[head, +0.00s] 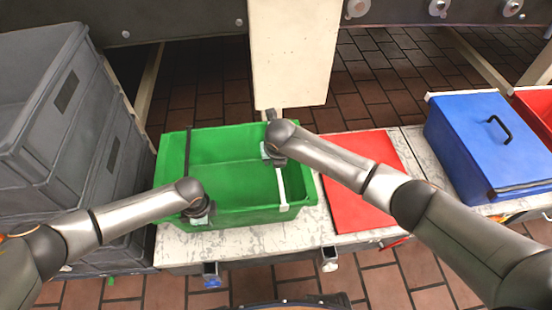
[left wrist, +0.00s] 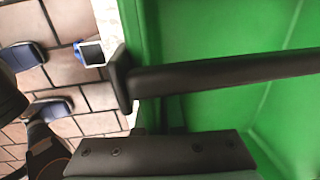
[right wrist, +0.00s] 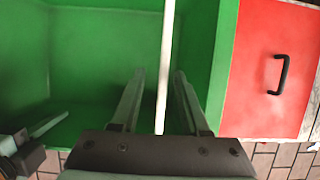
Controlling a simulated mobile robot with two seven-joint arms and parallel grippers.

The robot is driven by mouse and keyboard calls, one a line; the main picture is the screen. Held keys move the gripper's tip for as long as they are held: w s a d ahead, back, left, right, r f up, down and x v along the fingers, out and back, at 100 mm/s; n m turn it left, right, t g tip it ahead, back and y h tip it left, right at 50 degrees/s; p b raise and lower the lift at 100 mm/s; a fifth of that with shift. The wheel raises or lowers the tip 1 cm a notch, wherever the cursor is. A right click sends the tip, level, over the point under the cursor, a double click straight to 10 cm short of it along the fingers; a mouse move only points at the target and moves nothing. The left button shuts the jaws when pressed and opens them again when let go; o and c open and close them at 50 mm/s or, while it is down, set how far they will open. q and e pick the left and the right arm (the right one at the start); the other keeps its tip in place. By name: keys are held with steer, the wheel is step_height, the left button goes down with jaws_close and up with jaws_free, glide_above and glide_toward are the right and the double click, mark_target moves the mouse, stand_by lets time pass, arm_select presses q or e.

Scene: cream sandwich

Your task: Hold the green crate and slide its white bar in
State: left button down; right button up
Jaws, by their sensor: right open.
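The green crate (head: 225,160) stands on the pale worktop. Its white bar (head: 282,188) runs front to back near the crate's right side, with a white end piece at the front rim. In the right wrist view my right gripper (right wrist: 160,76) is open, with the white bar (right wrist: 165,45) between its two fingers. A dark bar (head: 187,150) crosses the crate's left part; it looks large in the left wrist view (left wrist: 220,77). My left gripper (head: 200,212) is at the crate's front left rim. Its fingertips are hidden, so I cannot tell its grip.
A blue box (head: 490,145) is further right. Grey stacked crates (head: 60,125) stand at the left. A cream post (head: 293,60) rises behind the green crate.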

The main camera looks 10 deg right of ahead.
arm_select(q)
steer(key=shift+s+d, duration=0.1)
arm_select(e)
steer(key=v, duration=1.2)
arm_select(q)
steer(key=c, duration=0.9)
jaws_free()
arm_select(e)
steer(key=shift+r, duration=0.1)
arm_select(q)
steer(key=r+p, duration=0.6)
steer(key=p, duration=0.1)
steer(key=s+r+p, duration=0.1)
steer(key=r+p, duration=0.2)
arm_select(e)
step_height(320, 180, up, 10)
